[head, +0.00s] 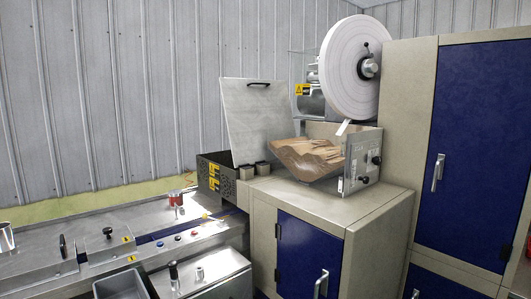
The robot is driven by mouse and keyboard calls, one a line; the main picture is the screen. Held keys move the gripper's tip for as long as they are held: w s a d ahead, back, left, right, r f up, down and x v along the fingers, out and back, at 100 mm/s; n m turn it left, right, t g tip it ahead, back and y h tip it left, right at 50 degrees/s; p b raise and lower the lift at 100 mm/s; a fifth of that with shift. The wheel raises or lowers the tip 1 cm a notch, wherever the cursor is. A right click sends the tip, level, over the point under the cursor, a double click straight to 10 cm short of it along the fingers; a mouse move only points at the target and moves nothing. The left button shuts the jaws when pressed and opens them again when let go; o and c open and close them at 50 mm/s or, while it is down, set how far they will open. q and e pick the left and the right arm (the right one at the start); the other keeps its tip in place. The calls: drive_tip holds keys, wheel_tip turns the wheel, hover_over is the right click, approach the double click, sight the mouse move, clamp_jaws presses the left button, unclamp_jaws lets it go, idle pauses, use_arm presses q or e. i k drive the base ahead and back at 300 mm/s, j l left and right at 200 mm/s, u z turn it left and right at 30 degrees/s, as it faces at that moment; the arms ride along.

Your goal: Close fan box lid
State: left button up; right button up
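The fan box (222,190) is a dark perforated metal box with yellow warning labels. It sits at the left end of the beige cabinet top, beside the steel worktop. Its lid (255,125) is a large light grey panel with a black handle (259,84) near its upper edge. The lid stands open and almost upright behind the box, leaning slightly back. Neither of my grippers is in the head view.
A wood-patterned hopper (308,158) stands right of the box, below a large white roll (352,68). Beige cabinets with blue doors (474,150) are at right. The steel worktop (95,240) with knobs and buttons is at left, a grey bin (122,287) in front.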

sight(258, 112)
drive_tip(key=i+j+z, duration=0.1)
drive_tip(key=j, duration=0.2)
drive_tip(key=i+j+z, duration=0.1)
drive_tip(key=j, duration=0.25)
drive_tip(key=i+l, duration=0.1)
drive_tip(key=l, duration=0.6)
drive_tip(key=i+l, duration=0.15)
drive_tip(key=l, duration=0.25)
drive_tip(key=l+u, duration=0.2)
drive_tip(key=u, duration=1.4)
